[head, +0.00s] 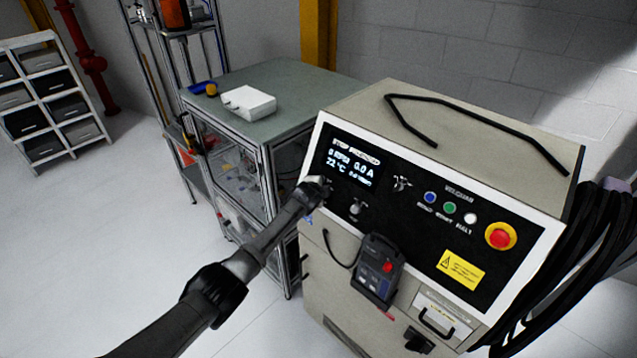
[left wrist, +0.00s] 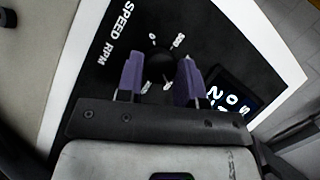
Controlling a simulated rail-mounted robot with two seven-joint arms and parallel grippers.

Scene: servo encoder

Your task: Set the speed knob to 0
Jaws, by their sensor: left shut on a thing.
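The speed knob (left wrist: 162,70) is a dark round knob on the black control panel (head: 410,240), beside the printed words "SPEED RPM" in the left wrist view. Small white scale marks show around it; I cannot tell which one it points to. My left gripper (left wrist: 160,82) has its two purple fingers on either side of the knob, shut on it. In the head view my left gripper (head: 318,187) is at the panel just below the display (head: 350,163) and hides the knob. The display shows small readings, including 0.0 A and 22 °C. My right gripper is not in view.
Another knob (head: 357,208) sits lower on the panel, above a handheld pendant (head: 378,268). Blue, green and white buttons and a red emergency stop (head: 500,236) are to the right. A workbench (head: 270,100) with a white box (head: 248,102) stands behind left.

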